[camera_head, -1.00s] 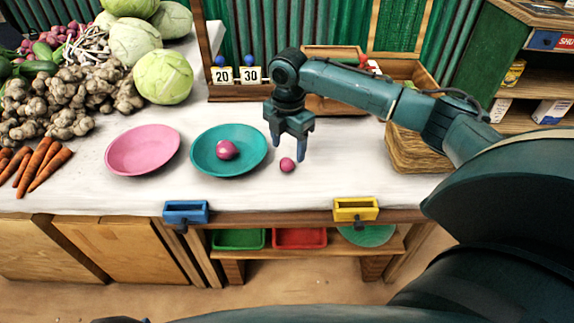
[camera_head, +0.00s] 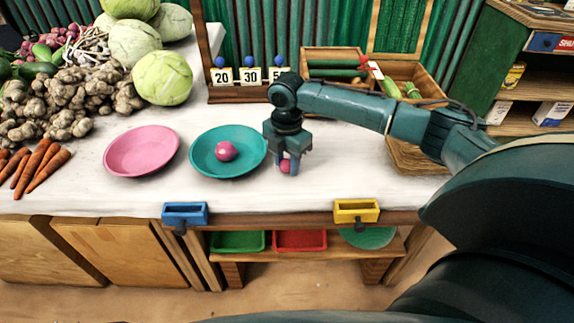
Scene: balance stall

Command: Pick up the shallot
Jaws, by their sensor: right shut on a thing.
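A small pink-purple shallot (camera_head: 285,167) is on the white counter just right of the teal plate. My right gripper (camera_head: 287,163) points down over it and is shut on it, its fingers hiding part of it. A second, larger pink shallot (camera_head: 225,151) lies in the teal plate (camera_head: 203,164). The pink plate (camera_head: 142,151) to its left is empty. My left gripper is not in view.
Ginger roots (camera_head: 72,100), carrots (camera_head: 45,165) and cabbages (camera_head: 162,77) fill the left side. Number cards (camera_head: 250,75) stand behind my right gripper. A wooden crate (camera_head: 335,57) holds cucumbers. A blue box (camera_head: 185,213) and a yellow box (camera_head: 356,210) sit at the front edge.

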